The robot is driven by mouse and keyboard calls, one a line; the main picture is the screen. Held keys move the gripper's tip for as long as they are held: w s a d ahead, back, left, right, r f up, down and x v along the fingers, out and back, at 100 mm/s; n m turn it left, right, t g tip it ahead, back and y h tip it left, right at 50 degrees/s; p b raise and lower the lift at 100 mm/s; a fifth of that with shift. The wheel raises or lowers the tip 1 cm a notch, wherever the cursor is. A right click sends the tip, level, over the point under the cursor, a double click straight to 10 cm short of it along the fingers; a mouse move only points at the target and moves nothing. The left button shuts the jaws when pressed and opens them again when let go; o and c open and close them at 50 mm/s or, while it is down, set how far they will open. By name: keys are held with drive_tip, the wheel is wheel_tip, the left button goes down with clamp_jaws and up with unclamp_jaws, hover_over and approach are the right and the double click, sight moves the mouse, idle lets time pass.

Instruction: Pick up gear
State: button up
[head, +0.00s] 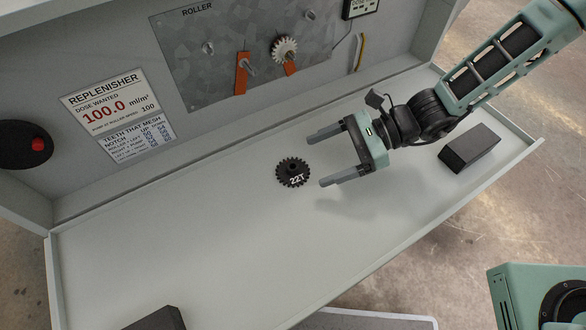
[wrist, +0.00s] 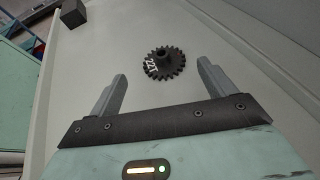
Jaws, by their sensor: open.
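A black toothed gear (head: 292,173) marked "22T" lies flat on the pale bench, with its hub facing up. It also shows in the wrist view (wrist: 165,65), ahead of the fingertips and roughly centred between them. My gripper (head: 316,161) is open and empty, just to the right of the gear in the head view. Its two fingers point toward the gear, one on the far side and one on the near side. In the wrist view both fingers (wrist: 158,78) are clear of the gear, and I see no contact.
A dark block (head: 470,149) sits on the bench at the right, below my arm. Another dark block (head: 158,320) is at the front left. The bench left of the gear is clear.

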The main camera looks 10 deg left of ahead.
sight(299, 165)
drive_tip(key=shift+x, duration=2.75)
drive_tip(key=shift+w, duration=0.2)
drive_tip(key=shift+c, duration=0.3)
drive_tip(key=c, duration=1)
